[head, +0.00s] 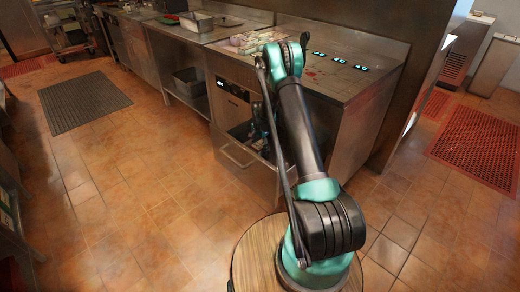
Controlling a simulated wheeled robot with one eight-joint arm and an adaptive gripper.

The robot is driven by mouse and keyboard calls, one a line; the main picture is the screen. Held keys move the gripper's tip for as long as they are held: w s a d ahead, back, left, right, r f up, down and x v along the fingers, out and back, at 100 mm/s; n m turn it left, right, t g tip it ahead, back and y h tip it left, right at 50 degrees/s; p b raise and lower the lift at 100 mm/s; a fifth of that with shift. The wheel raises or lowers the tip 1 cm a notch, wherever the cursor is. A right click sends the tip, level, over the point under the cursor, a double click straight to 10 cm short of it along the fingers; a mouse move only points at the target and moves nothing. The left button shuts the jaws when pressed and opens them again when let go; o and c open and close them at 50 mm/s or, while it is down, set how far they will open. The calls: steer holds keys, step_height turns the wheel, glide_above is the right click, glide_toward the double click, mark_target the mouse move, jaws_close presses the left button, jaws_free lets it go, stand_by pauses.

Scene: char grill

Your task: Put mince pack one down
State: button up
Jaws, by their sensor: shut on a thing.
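My gripper (262,140) is small and dark in the head view. It points down at the open drawer (238,156) in the front of the steel counter, partly behind my arm. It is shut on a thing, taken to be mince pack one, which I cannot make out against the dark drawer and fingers. I cannot tell whether the held thing touches the drawer's bottom. Several pale and pinkish packs (248,41) lie on the counter top above, partly behind my arm's elbow.
The steel counter (345,85) carries several lit blue displays (338,60). Metal trays (197,22) stand further left, with a metal container (187,80) on the shelf below. The tiled floor (150,170) is open on the left, with a dark mat (84,102). Red mats (480,140) lie right.

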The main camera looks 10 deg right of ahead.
mark_target(260, 145)
steer(key=shift+f, duration=0.15)
steer(key=o, duration=1.4)
step_height(260, 145, up, 12)
steer(key=shift+r, duration=0.15)
steer(key=s+d+r+n+t, duration=0.25)
steer(key=s+r+n, duration=0.25)
steer(key=s+r, duration=1.2)
steer(key=s+d+f+n+t, duration=0.1)
steer(key=s+n, duration=0.4)
steer(key=s, duration=2)
steer(key=shift+d+f+n+t, duration=0.25)
steer(key=shift+f+n+t, duration=0.15)
steer(key=shift+f, duration=0.25)
